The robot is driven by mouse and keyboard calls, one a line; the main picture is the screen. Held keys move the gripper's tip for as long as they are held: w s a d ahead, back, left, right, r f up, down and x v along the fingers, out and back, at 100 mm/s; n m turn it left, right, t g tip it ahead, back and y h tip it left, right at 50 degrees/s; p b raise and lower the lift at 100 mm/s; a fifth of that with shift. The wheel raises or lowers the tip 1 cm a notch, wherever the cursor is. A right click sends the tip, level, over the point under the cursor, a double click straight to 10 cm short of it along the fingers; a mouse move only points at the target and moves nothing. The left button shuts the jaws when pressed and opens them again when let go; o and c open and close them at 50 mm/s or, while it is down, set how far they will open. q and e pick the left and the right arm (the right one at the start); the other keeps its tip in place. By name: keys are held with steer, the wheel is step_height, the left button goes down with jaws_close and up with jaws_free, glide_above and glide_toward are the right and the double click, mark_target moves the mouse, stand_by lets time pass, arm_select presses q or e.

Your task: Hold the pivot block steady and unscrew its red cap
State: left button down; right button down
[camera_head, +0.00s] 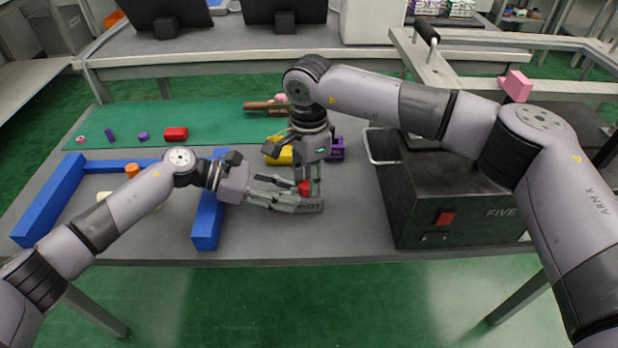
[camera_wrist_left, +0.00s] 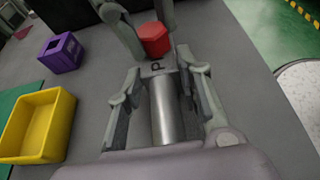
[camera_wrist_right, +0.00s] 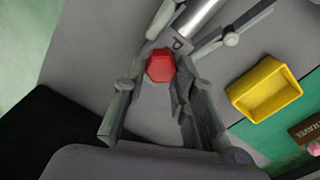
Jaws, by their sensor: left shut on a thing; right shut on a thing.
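The pivot block (camera_head: 311,207) is a grey metal piece on the table near its front edge. In the left wrist view it shows a silver barrel (camera_wrist_left: 164,112) and a letter P. My left gripper (camera_head: 298,201) reaches in from the left and is shut on the block, one finger on each side. The red cap (camera_head: 304,188) is faceted and sits at the block's end; it also shows in the right wrist view (camera_wrist_right: 160,66). My right gripper (camera_head: 309,184) comes down from above, shut on the cap. Its fingers partly hide the cap in the head view.
A yellow bin (camera_head: 280,156) and a purple box (camera_head: 336,148) stand just behind the grippers. A black machine (camera_head: 470,200) with a red switch stands to the right. Blue bars (camera_head: 207,222) lie left, under my left arm. A green mat (camera_head: 225,125) with small parts lies behind.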

steer(key=n, duration=0.4)
steer(key=shift+w+a, duration=0.1)
steer(key=shift+r, duration=0.4)
steer(key=shift+r, duration=0.6)
steer(key=shift+r, duration=1.5)
arm_select(q)
steer(key=c, duration=1.1)
jaws_free()
steer(key=shift+o, duration=0.2)
